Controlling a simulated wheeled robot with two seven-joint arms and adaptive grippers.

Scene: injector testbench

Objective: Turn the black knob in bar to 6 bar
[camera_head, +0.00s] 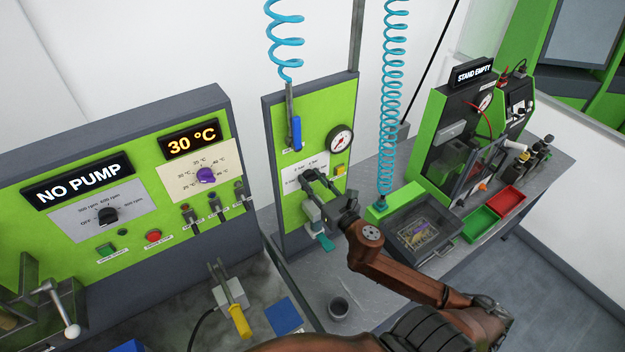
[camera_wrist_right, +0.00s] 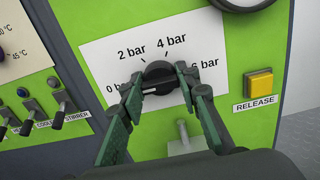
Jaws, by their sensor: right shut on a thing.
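The black knob (camera_wrist_right: 160,82) sits on a white label marked 0, 2, 4 and 6 bar in the right wrist view. Its white pointer line points left, close to the 0 bar mark. My right gripper (camera_wrist_right: 163,88) is shut on the knob, with one finger on its left side and one on its right. In the head view my right gripper (camera_head: 316,183) is at the label on the middle green panel (camera_head: 300,110) and hides the knob. A round pressure gauge (camera_head: 341,139) sits above and to the right of it. My left gripper is not in view.
A yellow RELEASE button (camera_wrist_right: 260,84) is right of the knob. A lever (camera_wrist_right: 185,137) sticks out below it. Left stands the NO PUMP panel (camera_head: 85,185) with its own knobs. A dark tray (camera_head: 421,231) and a cup (camera_head: 339,308) are on the bench.

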